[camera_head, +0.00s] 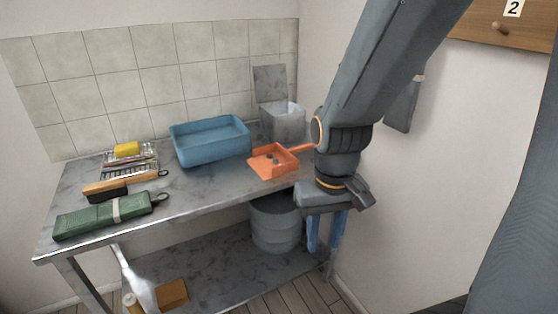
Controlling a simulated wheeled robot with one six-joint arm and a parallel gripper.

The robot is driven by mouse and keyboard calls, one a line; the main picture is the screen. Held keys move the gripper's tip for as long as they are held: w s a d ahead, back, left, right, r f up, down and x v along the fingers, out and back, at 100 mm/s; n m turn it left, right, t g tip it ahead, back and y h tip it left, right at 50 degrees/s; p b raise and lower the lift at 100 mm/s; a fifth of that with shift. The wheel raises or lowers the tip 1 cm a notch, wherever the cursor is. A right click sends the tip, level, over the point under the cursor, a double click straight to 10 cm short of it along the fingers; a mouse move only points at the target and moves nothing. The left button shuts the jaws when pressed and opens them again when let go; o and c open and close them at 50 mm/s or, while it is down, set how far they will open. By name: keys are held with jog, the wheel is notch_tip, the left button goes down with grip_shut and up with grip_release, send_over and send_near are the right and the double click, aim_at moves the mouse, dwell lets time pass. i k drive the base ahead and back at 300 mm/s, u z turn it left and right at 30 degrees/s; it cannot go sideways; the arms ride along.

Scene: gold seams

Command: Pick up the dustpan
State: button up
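The orange dustpan (270,162) lies on the grey table (215,192), near its right end. Its handle points right, toward the wall, and the handle's end meets the outline of my arm. A few small dark bits show in its pan. My gripper (325,238) hangs to the right of and below the dustpan in the picture, by the table's right front corner. Its two blue fingers point down with a gap between them. It is open, and nothing shows between the fingers.
A blue basin (210,143) stands left of the dustpan, and a grey bin with a raised lid (283,122) behind it. A brush (112,187), a green roll (105,216) and a wire rack (130,162) fill the left. A bucket (275,226) stands below. The table's front middle is clear.

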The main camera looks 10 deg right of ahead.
aim_at(264, 166)
jog(key=k, duration=0.3)
jog(key=z, duration=0.45)
jog(key=i, duration=0.75)
jog(key=u, duration=0.55)
jog(key=i, duration=0.5)
jog(key=u, duration=0.35)
